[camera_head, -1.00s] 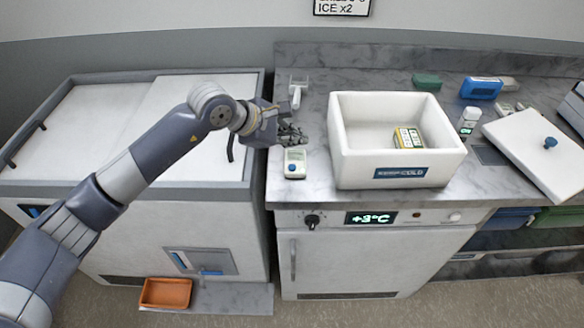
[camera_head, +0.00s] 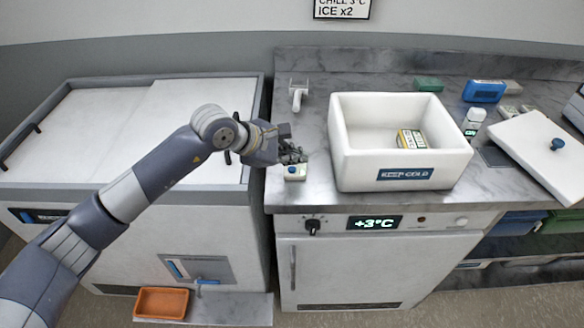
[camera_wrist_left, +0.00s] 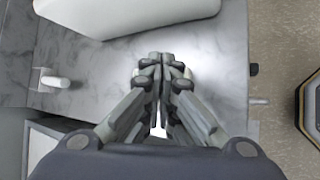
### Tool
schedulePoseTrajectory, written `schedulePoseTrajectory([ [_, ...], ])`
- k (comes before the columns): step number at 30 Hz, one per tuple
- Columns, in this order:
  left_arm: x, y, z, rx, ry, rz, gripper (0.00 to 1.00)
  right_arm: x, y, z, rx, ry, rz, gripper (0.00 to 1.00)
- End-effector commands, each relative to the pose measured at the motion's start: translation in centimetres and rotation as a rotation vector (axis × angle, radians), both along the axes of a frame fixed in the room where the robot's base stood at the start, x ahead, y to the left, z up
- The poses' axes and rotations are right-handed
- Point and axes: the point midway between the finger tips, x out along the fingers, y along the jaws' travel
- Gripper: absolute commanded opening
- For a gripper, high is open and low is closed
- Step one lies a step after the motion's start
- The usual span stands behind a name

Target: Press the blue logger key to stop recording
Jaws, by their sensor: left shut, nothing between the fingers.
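My right gripper is in neither view.
A white-handled scoop (camera_head: 298,95) lies behind. A lid (camera_head: 530,150) rests at right. A chest freezer (camera_head: 90,130) stands left, beneath my arm.

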Motion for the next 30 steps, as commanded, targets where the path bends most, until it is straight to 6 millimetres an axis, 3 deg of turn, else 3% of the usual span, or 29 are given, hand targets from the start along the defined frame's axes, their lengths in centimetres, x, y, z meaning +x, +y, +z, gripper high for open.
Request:
schedulePoseTrajectory([
  [30, 0.00, 0.01, -0.45, 0.000, 0.000, 0.000, 0.00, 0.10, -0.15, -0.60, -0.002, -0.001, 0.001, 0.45],
])
